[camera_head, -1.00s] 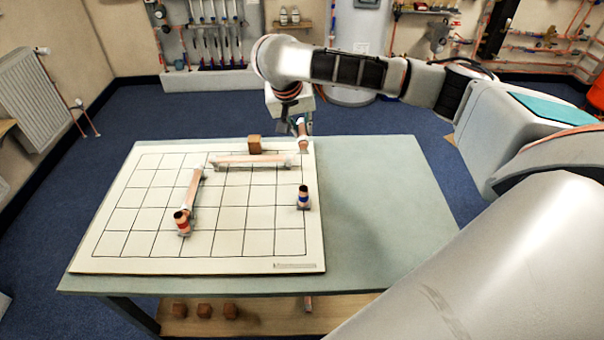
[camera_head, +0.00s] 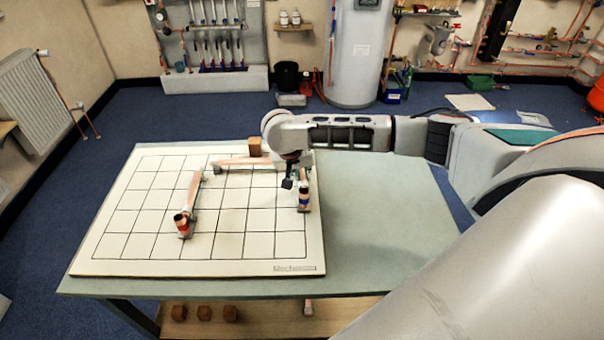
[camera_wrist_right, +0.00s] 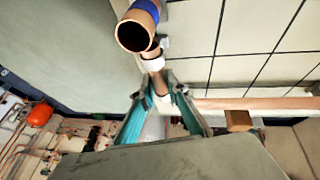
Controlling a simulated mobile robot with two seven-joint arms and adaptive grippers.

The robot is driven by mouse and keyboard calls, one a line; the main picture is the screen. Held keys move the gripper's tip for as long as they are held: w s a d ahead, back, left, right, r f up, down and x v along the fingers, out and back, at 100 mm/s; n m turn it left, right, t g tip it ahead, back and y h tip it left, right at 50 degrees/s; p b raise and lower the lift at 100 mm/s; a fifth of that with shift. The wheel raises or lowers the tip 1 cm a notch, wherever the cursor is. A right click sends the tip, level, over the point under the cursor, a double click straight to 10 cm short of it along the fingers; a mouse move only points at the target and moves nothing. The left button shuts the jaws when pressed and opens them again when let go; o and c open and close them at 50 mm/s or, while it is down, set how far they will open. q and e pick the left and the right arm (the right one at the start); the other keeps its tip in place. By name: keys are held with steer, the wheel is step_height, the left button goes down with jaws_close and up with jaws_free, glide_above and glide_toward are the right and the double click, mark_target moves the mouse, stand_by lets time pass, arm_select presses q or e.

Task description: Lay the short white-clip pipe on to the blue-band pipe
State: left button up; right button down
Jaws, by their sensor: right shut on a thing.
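The short white-clip pipe (camera_wrist_right: 161,84) is between the teal fingers of my right gripper (camera_wrist_right: 161,95), which is shut on it. Its white ring (camera_wrist_right: 152,63) points toward the blue-band pipe (camera_wrist_right: 147,9). The blue-band pipe's open copper mouth faces the wrist camera. The two pipe ends look very close; I cannot tell whether they touch. In the head view the blue-band pipe (camera_head: 304,199) stands at the right of the grid board, with my right gripper (camera_head: 296,182) just behind it. The held pipe is mostly hidden there. My left gripper is not in view.
A red-band pipe piece (camera_head: 182,226) joins a long copper pipe (camera_head: 194,190) on the board (camera_head: 240,268). Another copper pipe (camera_head: 235,162) lies along the back, near a wooden block (camera_head: 255,145). The table (camera_head: 380,225) is clear on the right.

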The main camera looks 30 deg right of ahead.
steer(key=shift+f, duration=0.1)
steer(key=c, duration=2)
jaws_free()
steer(key=shift+r, duration=0.2)
steer(key=shift+a+r, duration=0.15)
steer(key=shift+r, duration=0.15)
steer(key=v, duration=1.1)
steer(key=shift+s+r, duration=0.1)
steer(key=shift+r, duration=0.05)
